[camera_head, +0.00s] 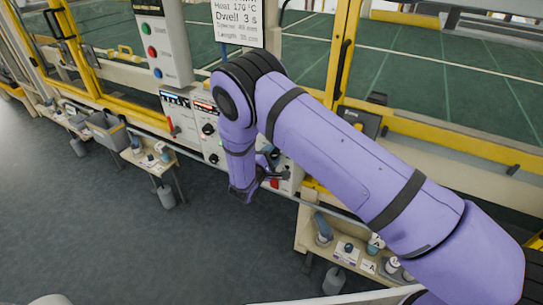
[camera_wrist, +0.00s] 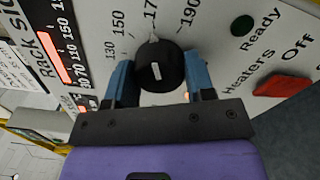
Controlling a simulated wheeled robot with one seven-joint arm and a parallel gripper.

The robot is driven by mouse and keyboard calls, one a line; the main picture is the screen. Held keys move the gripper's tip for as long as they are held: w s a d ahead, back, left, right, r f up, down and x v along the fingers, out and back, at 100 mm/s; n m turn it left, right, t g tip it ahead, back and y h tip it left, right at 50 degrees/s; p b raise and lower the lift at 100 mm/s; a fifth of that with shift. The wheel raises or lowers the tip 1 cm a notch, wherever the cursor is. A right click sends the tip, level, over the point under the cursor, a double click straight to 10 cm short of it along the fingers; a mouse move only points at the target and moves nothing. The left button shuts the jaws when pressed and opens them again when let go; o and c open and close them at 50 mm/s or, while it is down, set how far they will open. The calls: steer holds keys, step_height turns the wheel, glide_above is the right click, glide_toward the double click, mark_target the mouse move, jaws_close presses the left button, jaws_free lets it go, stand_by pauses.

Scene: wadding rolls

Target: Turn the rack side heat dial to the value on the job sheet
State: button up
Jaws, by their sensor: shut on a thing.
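The rack side heat dial (camera_wrist: 159,71) is a black knob on a pale panel in the wrist view. Its scale reads 130, 150, a label starting 17 that is cut off at the top, and 190. A white pointer at the knob's upper edge points up at about the 17 label. My gripper (camera_wrist: 160,80) has one blue finger on each side of the knob and is shut on it. In the head view my gripper (camera_head: 270,178) is at the panel and the dial cannot be made out. The job sheet (camera_head: 238,22) reads heat 170 °C and dwell 3 s.
Beside the dial are a green Ready lamp (camera_wrist: 242,25), a red Heaters switch (camera_wrist: 282,86) and a lit Rack side bar display (camera_wrist: 62,30). A grey box with Start and Reset buttons (camera_head: 163,45) hangs to the left. Low shelves (camera_head: 310,236) hold small items. The grey floor is open.

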steer(key=shift+m, duration=0.4)
steer(key=o, duration=0.9)
steer(key=v, duration=1.1)
steer(key=shift+w, duration=0.1)
